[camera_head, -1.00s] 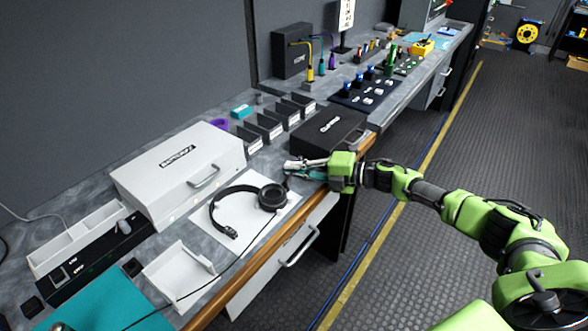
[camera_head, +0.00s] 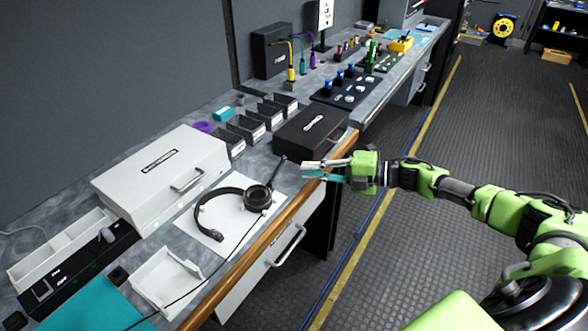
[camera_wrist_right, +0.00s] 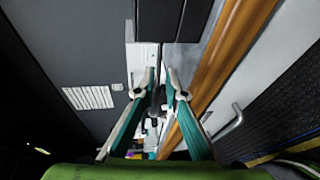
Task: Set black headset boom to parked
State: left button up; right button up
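The black headset (camera_head: 205,222) lies on a white mat (camera_head: 226,241) on the bench, its headband toward the left. Its near earcup (camera_head: 257,198) faces up, and the thin black boom (camera_head: 276,174) sticks out from it toward the back right, pointing away from the headband. My right gripper (camera_head: 306,170) is just right of the boom tip, apart from it, over the wooden bench edge. Its two fingers are parted with a narrow gap; they also show in the right wrist view (camera_wrist_right: 161,76). A dark thing shows between them there, too unclear to name. My left gripper is out of view.
A white case (camera_head: 160,180) stands behind the headset and a black case (camera_head: 310,128) behind the gripper. A white tray (camera_head: 168,278) sits front left, a cable running past it. Black bins (camera_head: 245,128) line the back. The floor at right is clear.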

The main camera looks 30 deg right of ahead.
jog(key=shift+v, duration=1.15)
